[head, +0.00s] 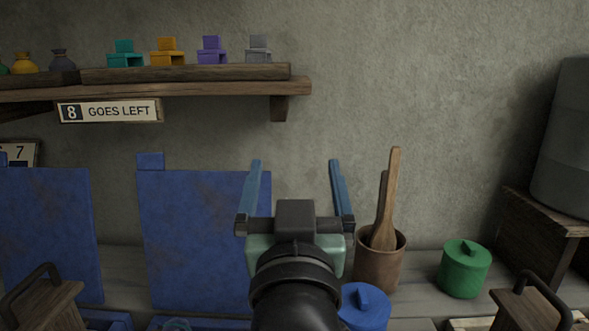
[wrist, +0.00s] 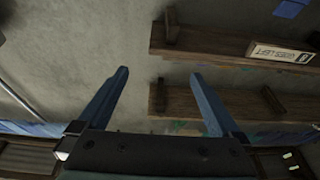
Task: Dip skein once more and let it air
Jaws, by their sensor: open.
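My gripper (head: 295,162) is open and empty, raised with its two blue fingers pointing up in front of the bare wall. In the wrist view my gripper (wrist: 159,73) also has nothing between its fingers. No skein can be made out for certain. No liquid is visible.
A brown pot (head: 379,268) with wooden paddles (head: 389,195) stands right of my gripper. A blue lidded jar (head: 364,308) and a green one (head: 465,268) are nearby. A shelf (head: 200,90) with a "GOES LEFT" sign (head: 110,111) juts out at upper left. Handled wooden boxes (head: 40,305) (head: 535,308) flank the front.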

